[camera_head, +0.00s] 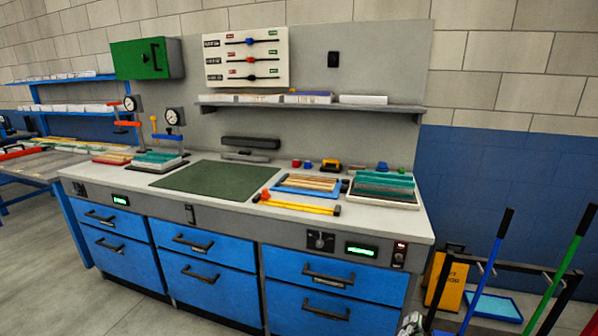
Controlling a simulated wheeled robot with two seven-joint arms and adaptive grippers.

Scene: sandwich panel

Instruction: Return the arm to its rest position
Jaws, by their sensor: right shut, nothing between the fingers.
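My right gripper (411,323) shows only as a small part at the bottom edge of the head view, in front of the workbench's right end. It is shut and holds nothing, and it is clear of the bench. The rest of the right arm is outside the picture. My left gripper is not in view.
The workbench (240,239) has blue drawers and a green mat (217,181). On it are a blue tray (306,185), a white tray of teal pieces (384,188) and dial gauges. A yellow wet-floor sign (445,278) and long-handled tools stand right.

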